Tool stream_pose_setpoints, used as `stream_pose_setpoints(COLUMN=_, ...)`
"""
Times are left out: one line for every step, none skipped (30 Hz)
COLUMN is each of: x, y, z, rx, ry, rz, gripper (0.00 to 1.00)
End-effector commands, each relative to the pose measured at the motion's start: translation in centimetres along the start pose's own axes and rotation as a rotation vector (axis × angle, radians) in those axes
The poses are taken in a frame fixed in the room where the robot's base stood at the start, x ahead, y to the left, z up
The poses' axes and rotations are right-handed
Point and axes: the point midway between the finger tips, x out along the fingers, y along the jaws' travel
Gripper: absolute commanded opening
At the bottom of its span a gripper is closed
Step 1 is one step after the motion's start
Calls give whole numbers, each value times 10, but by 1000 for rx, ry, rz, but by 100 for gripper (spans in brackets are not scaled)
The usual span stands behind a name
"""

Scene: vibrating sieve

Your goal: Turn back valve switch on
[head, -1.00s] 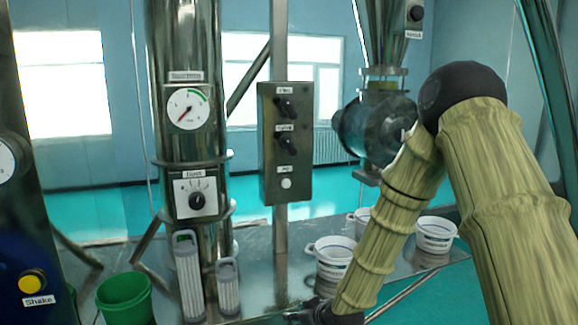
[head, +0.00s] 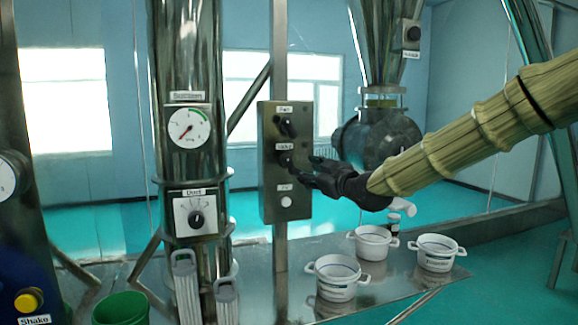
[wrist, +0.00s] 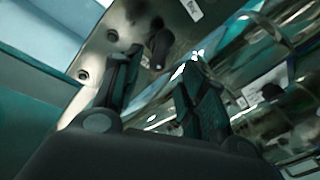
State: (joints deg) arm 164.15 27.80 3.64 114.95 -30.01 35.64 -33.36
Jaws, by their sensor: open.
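A grey control box (head: 268,185) on a post carries two black rotary switches and a white button. The upper switch (head: 287,128) has a label that looks like "Fan". The middle switch (head: 284,159) has a label that seems to read "Valve". My gripper (head: 304,168) is open and empty at the right side of the box, its fingertips close to the middle switch and partly overlapping it. In the wrist view a black switch handle (wrist: 160,46) stands just beyond and between my open fingers (wrist: 161,60). I cannot tell whether they touch it.
A steel column (head: 185,80) with a gauge and a dial stands left of the box. Several white buckets (head: 334,280) stand on the metal platform below my arm. A green bucket (head: 121,308) is at the lower left. A steel hopper (head: 385,135) is behind my arm.

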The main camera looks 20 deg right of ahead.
Motion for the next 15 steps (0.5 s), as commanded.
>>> stream_pose_setpoints(x=3, y=0, z=-1, rx=0, ry=0, rz=0, gripper=42)
stream_pose_setpoints(x=5, y=0, z=0, rx=0, ry=-1, rz=-1, gripper=42)
stream_pose_setpoints(x=8, y=0, z=0, rx=0, ry=-2, rz=-1, gripper=42)
stream_pose_setpoints(x=11, y=1, z=0, rx=0, ry=-2, rz=-1, gripper=42)
stream_pose_setpoints(x=14, y=1, z=-1, rx=0, ry=-2, rz=0, gripper=42)
stream_pose_setpoints(x=18, y=1, z=-1, rx=0, ry=-1, rz=-1, gripper=42)
stream_pose_setpoints(x=22, y=0, z=-1, rx=1, ry=-2, rz=-1, gripper=42)
stream_pose_setpoints(x=25, y=0, z=0, rx=1, ry=-2, rz=-1, gripper=42)
stream_pose_setpoints(x=30, y=1, z=-1, rx=1, ry=-1, rz=-1, gripper=42)
stream_pose_setpoints(x=33, y=1, z=-1, rx=1, ry=-2, rz=0, gripper=42)
stream_pose_setpoints(x=37, y=1, z=0, rx=1, ry=-2, rz=-1, gripper=42)
stream_pose_setpoints(x=42, y=1, z=0, rx=1, ry=-2, rz=-1, gripper=42)
stream_pose_setpoints(x=45, y=1, z=-1, rx=1, ry=-1, rz=-1, gripper=42)
stream_pose_setpoints(x=49, y=1, z=-1, rx=1, ry=-1, rz=-1, gripper=42)
stream_pose_setpoints(x=54, y=0, z=0, rx=1, ry=-2, rz=-2, gripper=42)
